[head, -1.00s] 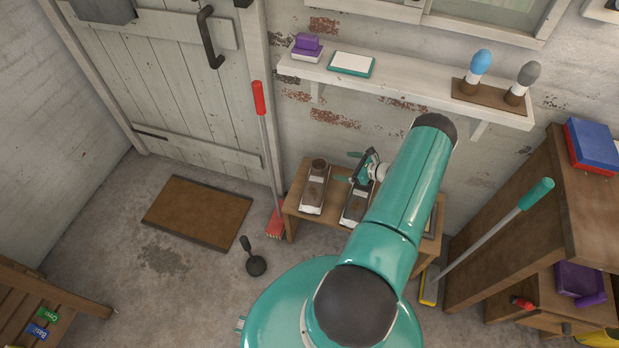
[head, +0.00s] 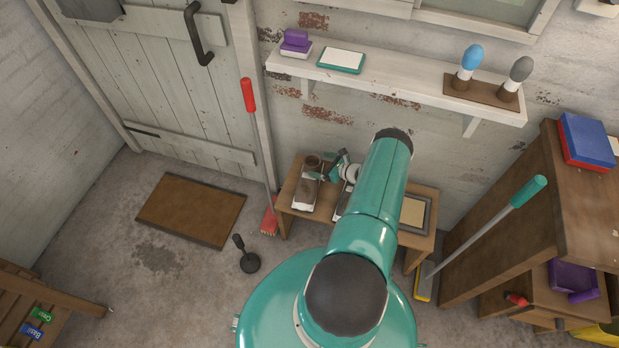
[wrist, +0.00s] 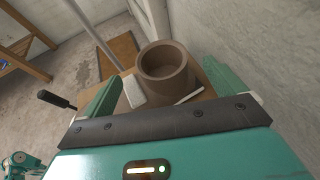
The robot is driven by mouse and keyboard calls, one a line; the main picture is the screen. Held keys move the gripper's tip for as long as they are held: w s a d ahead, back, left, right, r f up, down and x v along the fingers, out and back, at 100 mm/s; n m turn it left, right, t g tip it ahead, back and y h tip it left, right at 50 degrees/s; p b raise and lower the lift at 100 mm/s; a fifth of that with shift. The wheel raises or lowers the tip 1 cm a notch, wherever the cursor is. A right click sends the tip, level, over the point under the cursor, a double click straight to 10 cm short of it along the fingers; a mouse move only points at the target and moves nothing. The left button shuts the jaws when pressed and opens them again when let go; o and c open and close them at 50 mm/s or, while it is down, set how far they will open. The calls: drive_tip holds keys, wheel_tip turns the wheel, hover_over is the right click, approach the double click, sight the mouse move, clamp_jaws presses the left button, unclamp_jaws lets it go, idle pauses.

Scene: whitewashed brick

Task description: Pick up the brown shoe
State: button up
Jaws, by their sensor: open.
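A brown shoe (head: 306,187) with a white sole and a round, open collar stands at the left end of the low wooden bench (head: 425,235). In the wrist view its brown collar (wrist: 165,62) shows between my finger tips. My gripper (head: 324,171) is open and empty, close to the collar in the head view. In the wrist view one finger of my gripper (wrist: 163,78) is on each side of the collar; I cannot tell whether they touch it. A second shoe (head: 342,200) is right of the first, mostly hidden by my arm.
A framed tan panel (head: 414,212) lies at the bench's right end. A red-handled broom (head: 258,140) leans left of the bench. A shelf (head: 400,82) with brushes and small boxes hangs above. A plunger-like tool (head: 247,258) and a brown mat (head: 190,209) are on the floor.

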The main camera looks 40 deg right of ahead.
drive_tip(key=x, duration=0.5)
drive_tip(key=shift+d+f, duration=0.1)
drive_tip(key=c, duration=1.2)
